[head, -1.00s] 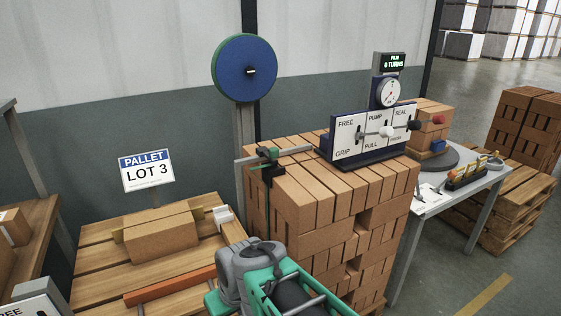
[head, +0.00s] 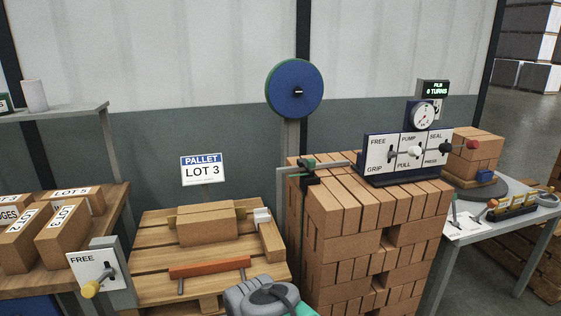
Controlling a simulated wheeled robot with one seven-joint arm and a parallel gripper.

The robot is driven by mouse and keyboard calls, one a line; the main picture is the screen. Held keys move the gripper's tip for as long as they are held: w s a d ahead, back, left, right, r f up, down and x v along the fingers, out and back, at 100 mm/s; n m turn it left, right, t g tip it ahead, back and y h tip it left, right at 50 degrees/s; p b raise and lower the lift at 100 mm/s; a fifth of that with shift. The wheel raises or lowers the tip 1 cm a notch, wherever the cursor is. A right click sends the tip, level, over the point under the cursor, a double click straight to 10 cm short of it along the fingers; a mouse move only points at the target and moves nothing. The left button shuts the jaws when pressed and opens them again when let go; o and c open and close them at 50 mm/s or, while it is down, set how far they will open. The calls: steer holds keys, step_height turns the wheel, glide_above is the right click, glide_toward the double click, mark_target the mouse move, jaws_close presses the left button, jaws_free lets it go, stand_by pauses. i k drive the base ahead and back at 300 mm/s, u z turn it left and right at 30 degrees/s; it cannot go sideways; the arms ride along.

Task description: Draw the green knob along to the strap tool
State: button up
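A small green knob (head: 309,162) sits on a dark bracket at the left end of a grey rail, at the top left corner of the brick stack (head: 350,235). The rail runs right towards the strap tool, a dark blue unit with white panels (head: 380,152) marked FREE, GRIP, PUMP, PULL, SEAL and PRESS. The knob is at the far end of the rail, apart from the tool. The tool has white, black and red knobs on its front. My gripper is not in view; only a grey and green part of my arm shows at the bottom edge.
A blue reel (head: 295,88) stands on a post behind the bricks. A wooden pallet table (head: 150,240) on the left holds a box and an orange bar. A yellow-handled FREE lever panel (head: 95,272) stands front left. A grey table (head: 470,240) stands right.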

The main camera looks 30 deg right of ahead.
mark_target(310, 164)
steer(key=u, duration=0.25)
steer(key=i, duration=0.9)
steer(key=z, duration=0.2)
